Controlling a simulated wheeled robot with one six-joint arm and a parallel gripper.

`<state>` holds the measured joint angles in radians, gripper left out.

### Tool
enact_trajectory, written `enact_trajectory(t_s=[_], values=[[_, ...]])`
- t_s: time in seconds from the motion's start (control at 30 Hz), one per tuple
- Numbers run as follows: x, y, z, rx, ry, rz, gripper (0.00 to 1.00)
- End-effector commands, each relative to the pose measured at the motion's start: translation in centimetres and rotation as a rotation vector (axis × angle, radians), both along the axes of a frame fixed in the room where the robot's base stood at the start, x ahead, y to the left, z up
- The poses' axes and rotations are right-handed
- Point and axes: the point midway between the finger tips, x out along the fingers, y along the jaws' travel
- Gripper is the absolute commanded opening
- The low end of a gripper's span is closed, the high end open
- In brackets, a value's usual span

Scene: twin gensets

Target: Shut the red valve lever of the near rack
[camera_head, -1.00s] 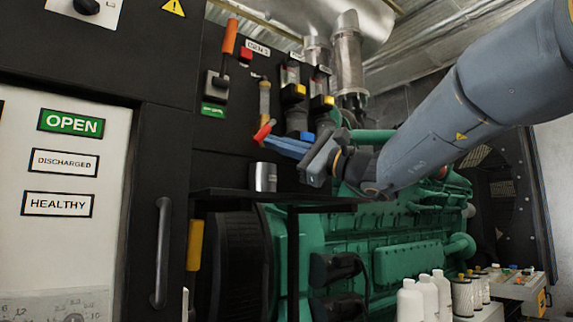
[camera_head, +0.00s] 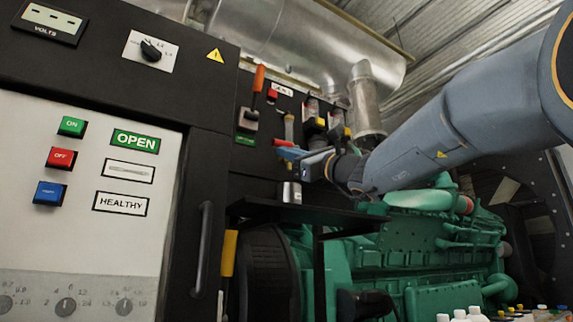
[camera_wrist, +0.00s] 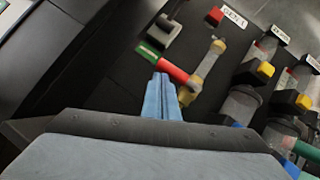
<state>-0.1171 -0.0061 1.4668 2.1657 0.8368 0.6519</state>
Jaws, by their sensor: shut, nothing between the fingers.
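The red valve lever (camera_head: 281,142) sticks out sideways to the left from a yellowish upright valve pipe on the black rack panel. In the wrist view the red lever (camera_wrist: 174,73) lies just beyond my fingertips and slants down to the right to the pipe (camera_wrist: 208,62). My gripper (camera_head: 286,153) is shut, its blue fingers together and empty. In the wrist view the gripper (camera_wrist: 161,84) has its tips at the lever's lower left edge; whether they touch it I cannot tell. Part of the lever's pivot is hidden.
An orange-handled switch (camera_head: 259,79) and a green label (camera_head: 245,140) are left of the lever. Yellow-capped fittings (camera_head: 321,122) stand close on its right. A black shelf (camera_head: 300,211) and the green engine (camera_head: 440,255) lie below. A cabinet (camera_head: 90,180) fills the left.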

Motion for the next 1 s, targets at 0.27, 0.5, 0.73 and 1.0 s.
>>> enact_trajectory(t_s=[0.27, 0.5, 0.73, 1.0], values=[[-0.24, 0.27, 0.44, 0.001, -0.002, 0.002, 0.0], [-0.34, 0.51, 0.54, 0.0, -0.002, 0.005, 0.0], [-0.38, 0.52, 0.58, 0.0, -0.003, 0.006, 0.0], [-0.42, 0.41, -0.39, 0.001, -0.003, 0.005, 0.0]])
